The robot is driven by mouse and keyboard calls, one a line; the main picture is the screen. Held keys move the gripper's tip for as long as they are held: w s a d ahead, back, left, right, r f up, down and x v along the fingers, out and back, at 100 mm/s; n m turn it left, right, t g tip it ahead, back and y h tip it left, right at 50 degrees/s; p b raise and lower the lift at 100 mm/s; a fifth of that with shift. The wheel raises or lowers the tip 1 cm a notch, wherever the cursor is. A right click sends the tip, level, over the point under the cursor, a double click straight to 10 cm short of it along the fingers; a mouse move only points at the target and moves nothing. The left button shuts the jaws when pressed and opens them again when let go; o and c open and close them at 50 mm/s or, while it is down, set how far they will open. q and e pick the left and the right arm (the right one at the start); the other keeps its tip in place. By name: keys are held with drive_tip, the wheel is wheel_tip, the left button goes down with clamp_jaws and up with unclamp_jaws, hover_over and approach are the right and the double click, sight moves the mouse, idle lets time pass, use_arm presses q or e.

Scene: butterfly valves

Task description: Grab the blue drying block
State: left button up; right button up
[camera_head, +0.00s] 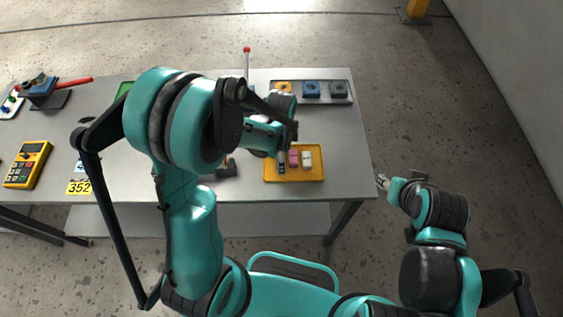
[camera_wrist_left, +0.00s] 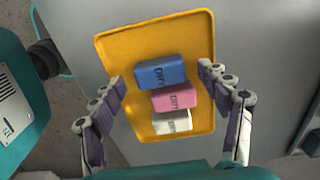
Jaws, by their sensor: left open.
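The blue block (camera_wrist_left: 161,72), marked DRY, lies on a yellow tray (camera_wrist_left: 196,32) in the left wrist view. A pink block (camera_wrist_left: 175,98) and a white block (camera_wrist_left: 171,122) lie beside it in a row. My left gripper (camera_wrist_left: 161,76) is open, its fingers on either side of the blue block with gaps, and holds nothing. In the head view the left gripper (camera_head: 281,161) is over the left side of the tray (camera_head: 297,178) and mostly hides the blue block. My right gripper (camera_head: 382,182) is off the table's right edge; its jaws are too small to judge.
A grey table (camera_head: 345,130) carries a rack (camera_head: 341,92) of blue and yellow parts behind the tray. A yellow multimeter-like device (camera_head: 27,165) and a red-handled valve (camera_head: 45,89) stand at the left. The table is clear right of the tray.

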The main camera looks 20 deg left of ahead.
use_arm(q)
drive_tip(key=shift+f, duration=0.65)
drive_tip(key=c, duration=1.2)
drive_tip(key=shift+o, duration=0.2)
drive_tip(key=shift+r, duration=0.15)
